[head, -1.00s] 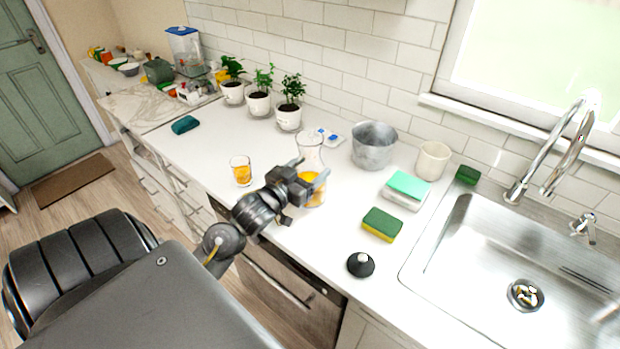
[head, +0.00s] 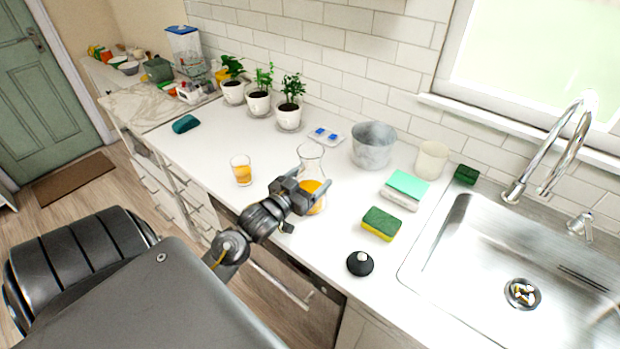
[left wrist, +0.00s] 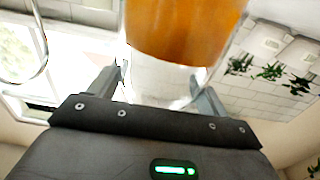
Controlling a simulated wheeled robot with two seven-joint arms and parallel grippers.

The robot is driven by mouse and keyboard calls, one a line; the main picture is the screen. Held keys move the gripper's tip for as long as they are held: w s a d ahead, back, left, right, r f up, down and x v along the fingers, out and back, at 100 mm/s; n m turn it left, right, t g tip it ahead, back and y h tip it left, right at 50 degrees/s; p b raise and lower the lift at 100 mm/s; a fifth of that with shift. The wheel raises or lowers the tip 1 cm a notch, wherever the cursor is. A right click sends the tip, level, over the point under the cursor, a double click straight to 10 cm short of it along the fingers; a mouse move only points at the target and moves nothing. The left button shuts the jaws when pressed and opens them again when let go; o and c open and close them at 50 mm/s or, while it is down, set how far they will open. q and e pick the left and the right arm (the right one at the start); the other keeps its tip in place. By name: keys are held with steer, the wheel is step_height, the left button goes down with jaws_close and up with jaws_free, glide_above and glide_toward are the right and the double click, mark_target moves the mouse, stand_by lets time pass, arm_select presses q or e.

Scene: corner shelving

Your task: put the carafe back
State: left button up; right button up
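The glass carafe (head: 311,157) holds orange liquid low in its body and stands upright at the middle of the counter. I cannot tell whether its base touches the counter. My left gripper (head: 314,184) is at the carafe from the front, with one finger on each side of the glass. In the left wrist view the carafe (left wrist: 185,25) fills the top middle, and the fingers of my left gripper (left wrist: 160,82) close on clear glass beside the liquid's edge. My right gripper is not in view.
A glass of orange liquid (head: 241,170) stands left of the carafe. A blue-and-white packet (head: 326,136) and a grey metal pot (head: 373,146) are behind. A sponge (head: 381,223), a green-topped block (head: 407,187) and a black knob-like item (head: 360,263) lie right, before the sink (head: 430,240).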

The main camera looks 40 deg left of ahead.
arm_select(q)
steer(key=shift+o, duration=1)
steer(key=shift+s+r, duration=0.1)
steer(key=shift+r, duration=0.05)
steer(key=s+b, duration=0.2)
steer(key=s, duration=1)
steer(key=shift+d+b, duration=0.15)
steer(key=shift+b, duration=0.25)
